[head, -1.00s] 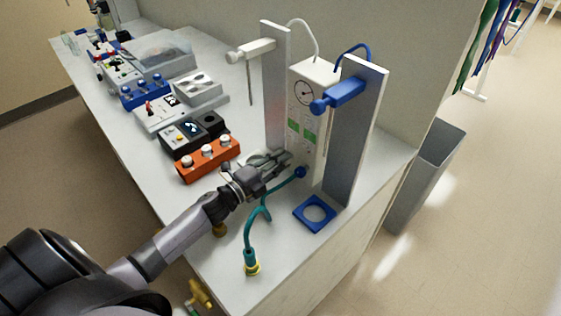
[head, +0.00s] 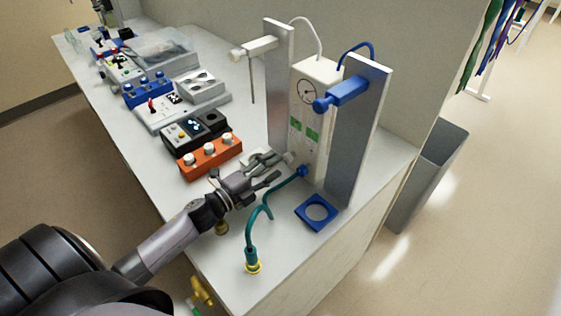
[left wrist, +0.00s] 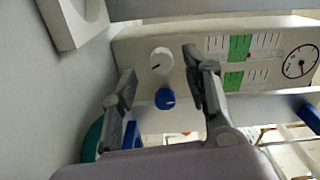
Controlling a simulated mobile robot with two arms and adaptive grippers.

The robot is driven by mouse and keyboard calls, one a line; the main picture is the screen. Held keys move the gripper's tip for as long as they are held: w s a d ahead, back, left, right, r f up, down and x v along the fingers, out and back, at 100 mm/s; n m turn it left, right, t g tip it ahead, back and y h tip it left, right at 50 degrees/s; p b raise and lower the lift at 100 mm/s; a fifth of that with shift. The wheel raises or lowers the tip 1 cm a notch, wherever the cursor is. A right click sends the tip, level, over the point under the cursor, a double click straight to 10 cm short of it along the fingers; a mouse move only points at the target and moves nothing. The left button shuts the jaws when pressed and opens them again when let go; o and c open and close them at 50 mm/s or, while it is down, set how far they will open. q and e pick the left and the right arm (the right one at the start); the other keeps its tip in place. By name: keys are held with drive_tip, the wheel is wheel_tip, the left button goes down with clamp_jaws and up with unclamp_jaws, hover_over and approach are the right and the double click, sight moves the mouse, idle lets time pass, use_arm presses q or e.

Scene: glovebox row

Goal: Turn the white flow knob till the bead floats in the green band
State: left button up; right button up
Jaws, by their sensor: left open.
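The white flow knob (left wrist: 161,60) sits on the front of the pale meter box (head: 318,75), above a blue knob (left wrist: 165,98) in the left wrist view. Two scales with green bands (left wrist: 240,48) lie to the right, beside a round dial (left wrist: 299,61). A small dark reddish spot shows by the upper scale; I cannot tell whether it is the bead. My left gripper (head: 279,168) is open and empty just in front of the white knob, its fingers apart on either side in the wrist view. My right gripper is not in view.
Grey upright panels (head: 357,135) flank the meter box. A teal hose (head: 264,207) runs from near the blue knob to the bench front. A blue square ring (head: 316,213) lies right of it. An orange block with white knobs (head: 209,157) stands left of my gripper.

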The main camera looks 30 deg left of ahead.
use_arm(q)
drive_tip(key=v, duration=0.3)
drive_tip(key=shift+s, duration=0.2)
idle(0.3)
